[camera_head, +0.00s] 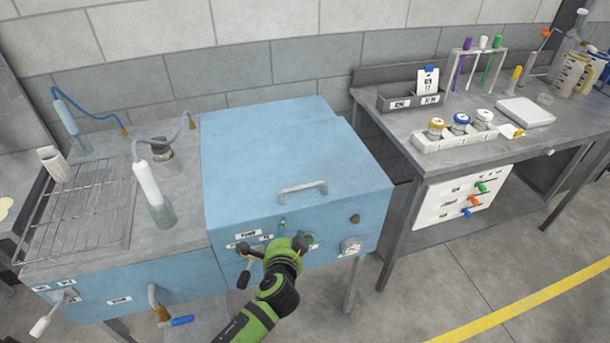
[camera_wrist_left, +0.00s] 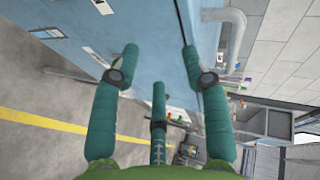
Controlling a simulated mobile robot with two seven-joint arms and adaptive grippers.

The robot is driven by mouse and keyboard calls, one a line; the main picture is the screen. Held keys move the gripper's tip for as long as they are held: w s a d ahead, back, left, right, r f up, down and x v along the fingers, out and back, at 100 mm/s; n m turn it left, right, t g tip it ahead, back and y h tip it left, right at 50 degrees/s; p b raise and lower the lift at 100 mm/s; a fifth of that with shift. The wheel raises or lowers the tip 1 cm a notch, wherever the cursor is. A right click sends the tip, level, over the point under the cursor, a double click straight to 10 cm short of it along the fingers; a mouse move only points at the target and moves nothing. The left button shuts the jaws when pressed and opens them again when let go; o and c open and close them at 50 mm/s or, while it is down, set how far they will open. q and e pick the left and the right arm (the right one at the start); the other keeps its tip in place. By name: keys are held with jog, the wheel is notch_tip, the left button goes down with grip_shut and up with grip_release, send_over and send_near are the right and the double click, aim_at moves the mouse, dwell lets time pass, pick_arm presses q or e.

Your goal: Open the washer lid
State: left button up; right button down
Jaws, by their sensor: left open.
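The blue washer (camera_head: 225,200) stands in the middle of the head view, and its lid (camera_head: 265,140) looks shut. A grey bar handle (camera_head: 303,188) sits near the lid's front edge. The handle also shows at the upper right of the left wrist view (camera_wrist_left: 234,40). My left gripper (camera_head: 278,245) is in front of the washer's front face, below the handle and apart from it. Its three green fingers (camera_wrist_left: 160,60) are spread with nothing between them. The gripper hides part of the front panel. My right gripper is not in view.
A blue bench with a wire rack (camera_head: 85,210) adjoins on the left. A grey table (camera_head: 390,137) with jars (camera_head: 460,125) stands on the right. The floor by the yellow line (camera_head: 520,305) is clear.

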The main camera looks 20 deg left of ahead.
aim_at(304, 189)
pick_arm(q)
jog(key=w+r+m+t, duration=0.1)
jog(key=w+r, duration=0.1)
jog(key=w, duration=0.1)
jog(key=w+r+m+t, duration=0.1)
jog(key=w, duration=0.2)
jog(key=w+d+r+m, duration=0.1)
jog(key=w+r, duration=0.1)
jog(key=w, duration=0.2)
jog(key=shift+w+r+t+p, duration=0.1)
jog(key=shift+r+t+p, duration=0.2)
jog(key=shift+r+t, duration=0.1)
jog(key=shift+w+a+f, duration=0.1)
jog(key=shift+w+f, duration=0.15)
jog(key=shift+w, duration=0.35)
jog(key=shift+r, duration=0.1)
grip_shut()
